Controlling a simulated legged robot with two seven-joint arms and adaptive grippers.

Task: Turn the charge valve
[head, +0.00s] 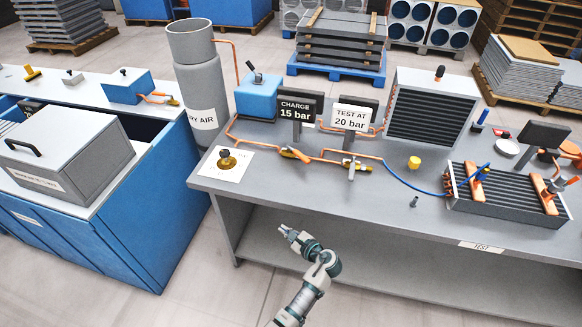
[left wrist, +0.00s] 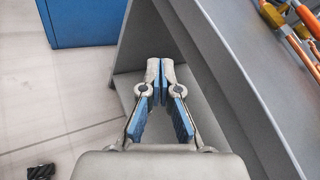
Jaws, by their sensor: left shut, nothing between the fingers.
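The charge valve (head: 295,154) has an orange handle and sits on the copper line below the black-and-white "CHARGE 15 bar" sign (head: 295,110) on the grey bench (head: 330,192). My left gripper (head: 285,230) is in front of the bench's front edge, lower than the valve and apart from it. In the left wrist view its blue-padded fingers (left wrist: 161,72) are together and empty, with the bench side behind them. In that view orange handles and piping show at the top right; I cannot tell which valve they belong to. My right gripper is not in view.
A brass knob on a white plate (head: 227,162) is at the bench's left end. A finned coil (head: 505,190) lies at right.

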